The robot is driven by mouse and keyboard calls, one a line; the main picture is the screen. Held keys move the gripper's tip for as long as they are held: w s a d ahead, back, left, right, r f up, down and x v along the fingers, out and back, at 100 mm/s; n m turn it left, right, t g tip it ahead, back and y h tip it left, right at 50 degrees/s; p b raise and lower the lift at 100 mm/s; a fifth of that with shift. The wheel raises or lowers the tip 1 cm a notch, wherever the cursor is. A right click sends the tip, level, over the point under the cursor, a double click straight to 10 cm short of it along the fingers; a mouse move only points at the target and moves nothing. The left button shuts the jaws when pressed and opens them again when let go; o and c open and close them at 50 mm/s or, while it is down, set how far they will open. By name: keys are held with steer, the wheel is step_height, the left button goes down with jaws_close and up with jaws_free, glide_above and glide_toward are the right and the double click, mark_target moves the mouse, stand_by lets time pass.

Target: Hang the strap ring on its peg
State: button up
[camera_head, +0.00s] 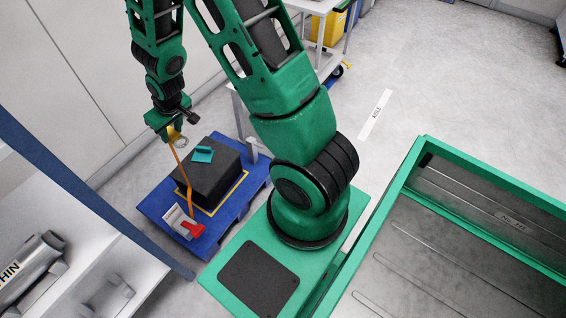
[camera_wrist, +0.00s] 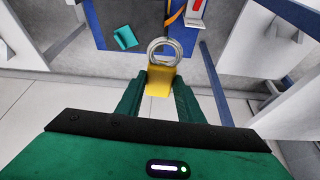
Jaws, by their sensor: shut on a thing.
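The strap ring (camera_wrist: 164,43) is a silver metal ring on a yellow tab (camera_wrist: 161,77). My gripper (camera_wrist: 159,84) is shut on the yellow tab, and the ring sticks out past the fingertips. In the head view my gripper (camera_head: 170,128) holds the ring (camera_head: 181,142) in the air above the pallet. An orange strap (camera_head: 183,178) runs from the ring down to a grey ratchet with a red handle (camera_head: 191,228) at the pallet's front corner. I cannot make out the peg in either view.
A black block (camera_head: 210,178) with a teal piece (camera_head: 202,154) on top sits on a blue pallet (camera_head: 158,208). A blue rail (camera_head: 90,190) and white shelving stand at the left. A green-framed metal bed (camera_head: 440,262) is at the right. The aisle floor is clear.

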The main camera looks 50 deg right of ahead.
steer(key=shift+d, duration=0.55)
steer(key=s+d+f+m+g+y, duration=0.15)
steer(key=d+f+m+g, duration=0.35)
steer(key=d+f+m, duration=1.35)
steer(key=s+d+f+m+t, duration=0.3)
steer(key=s+d+f+m, duration=0.25)
steer(key=f, duration=0.35)
steer(key=s+d+f+m+t, duration=0.3)
steer(key=s+d+f+m, duration=0.3)
steer(key=f, duration=0.3)
steer(key=s+d+f+m+t, duration=0.3)
steer(key=s+d+f+m, duration=0.15)
steer(key=d+f, duration=0.35)
steer(key=w+a+f, duration=0.1)
steer(key=w+f, duration=0.1)
steer(key=w, duration=0.9)
steer(key=shift+a+m+h, duration=0.15)
steer(key=shift+m+h, duration=0.2)
steer(key=shift+f, duration=0.1)
